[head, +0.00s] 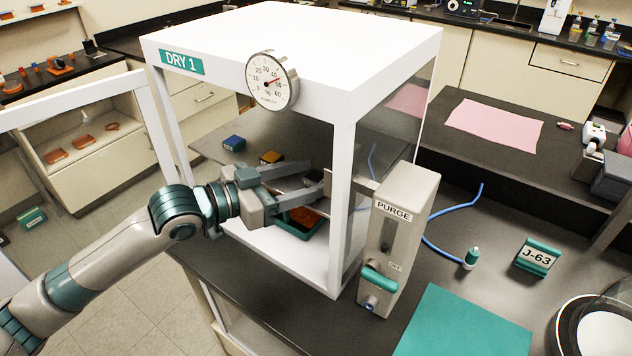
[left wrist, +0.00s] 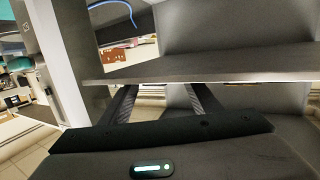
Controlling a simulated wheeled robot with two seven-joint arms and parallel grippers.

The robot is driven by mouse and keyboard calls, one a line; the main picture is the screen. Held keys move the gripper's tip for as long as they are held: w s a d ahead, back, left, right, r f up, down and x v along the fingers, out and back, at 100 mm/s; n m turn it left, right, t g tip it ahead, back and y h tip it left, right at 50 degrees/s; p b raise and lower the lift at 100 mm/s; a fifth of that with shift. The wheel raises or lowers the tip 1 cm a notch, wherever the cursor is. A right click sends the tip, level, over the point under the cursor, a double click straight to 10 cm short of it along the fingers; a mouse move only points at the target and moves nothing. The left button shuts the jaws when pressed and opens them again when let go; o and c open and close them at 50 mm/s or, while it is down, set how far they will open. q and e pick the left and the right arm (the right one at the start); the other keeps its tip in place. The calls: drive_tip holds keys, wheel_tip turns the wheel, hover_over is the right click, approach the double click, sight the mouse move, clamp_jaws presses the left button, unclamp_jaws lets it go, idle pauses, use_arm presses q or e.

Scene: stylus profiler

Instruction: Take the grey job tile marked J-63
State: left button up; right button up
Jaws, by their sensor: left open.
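A teal stand with a white label reading J-63 (head: 537,257) sits on the dark bench at the right in the head view. I cannot make out a grey tile with that mark. My left gripper (head: 314,181) reaches through the open front of the white DRY 1 cabinet (head: 342,150). It is open, with its fingers pointing right. A dark grey flat surface lies around the fingers, partly hidden. In the left wrist view, the two dark fingers (left wrist: 162,98) are apart, before a grey shelf edge (left wrist: 200,76). My right gripper is not in view.
Inside the cabinet are a blue block (head: 234,143), an orange-yellow block (head: 271,157) and a teal tray (head: 285,226) with orange-brown contents. The cabinet's white door frame (head: 70,103) stands open at left. The PURGE box (head: 398,240) stands by the front right post.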

sight(306, 179)
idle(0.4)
use_arm(q)
drive_tip(key=c, duration=1.1)
drive_tip(key=shift+o, duration=0.2)
drive_tip(key=shift+r, duration=0.2)
